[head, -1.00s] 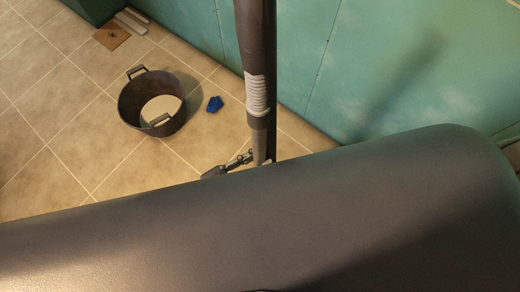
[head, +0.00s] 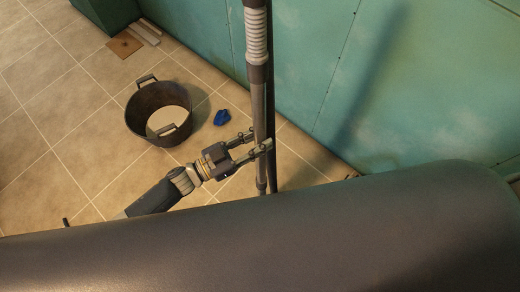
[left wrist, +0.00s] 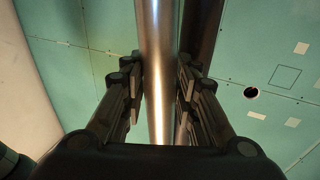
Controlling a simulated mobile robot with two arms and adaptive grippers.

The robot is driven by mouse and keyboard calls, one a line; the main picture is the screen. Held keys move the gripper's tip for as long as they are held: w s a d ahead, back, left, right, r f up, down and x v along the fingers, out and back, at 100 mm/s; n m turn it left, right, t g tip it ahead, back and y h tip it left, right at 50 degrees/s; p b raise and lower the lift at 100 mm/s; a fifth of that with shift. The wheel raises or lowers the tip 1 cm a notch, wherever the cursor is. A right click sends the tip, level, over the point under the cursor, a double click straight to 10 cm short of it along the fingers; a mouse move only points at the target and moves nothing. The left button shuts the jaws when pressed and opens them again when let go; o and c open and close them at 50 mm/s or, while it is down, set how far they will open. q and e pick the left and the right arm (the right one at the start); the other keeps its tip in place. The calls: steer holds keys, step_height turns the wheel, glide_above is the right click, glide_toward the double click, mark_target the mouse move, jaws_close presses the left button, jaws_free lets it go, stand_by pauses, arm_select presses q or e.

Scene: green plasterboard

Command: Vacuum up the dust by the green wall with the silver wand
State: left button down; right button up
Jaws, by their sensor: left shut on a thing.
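The silver wand (head: 259,112) stands nearly upright before the green wall (head: 330,70), with a pale ribbed section (head: 256,40) higher up. My left gripper (head: 262,141) comes in from the left with its fingers shut on the wand's shaft. The left wrist view shows the shiny shaft (left wrist: 158,60) between the two fingers. The wand's lower end is hidden behind the large dark shape in the foreground. I cannot make out dust on the floor by the wall. My right gripper is not in view.
A dark two-handled bucket (head: 142,128) stands on the tiled floor left of the wand. A small blue item (head: 222,117) lies between them. A brown square board (head: 124,44) and pale strips (head: 145,34) lie at the back. Tiles at left are clear.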

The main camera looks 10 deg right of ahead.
arm_select(q)
steer(key=w+b, duration=0.3)
steer(key=w, duration=0.5)
steer(key=shift+w+d+r+b, duration=0.25)
steer(key=shift+w+d+b, duration=0.1)
steer(key=shift+w+d, duration=0.05)
step_height(320, 180, up, 5)
steer(key=p, duration=0.4)
steer(key=shift+r+p, duration=0.1)
steer(key=shift+p, duration=0.25)
steer(key=shift+d, duration=0.1)
stand_by(0.4)
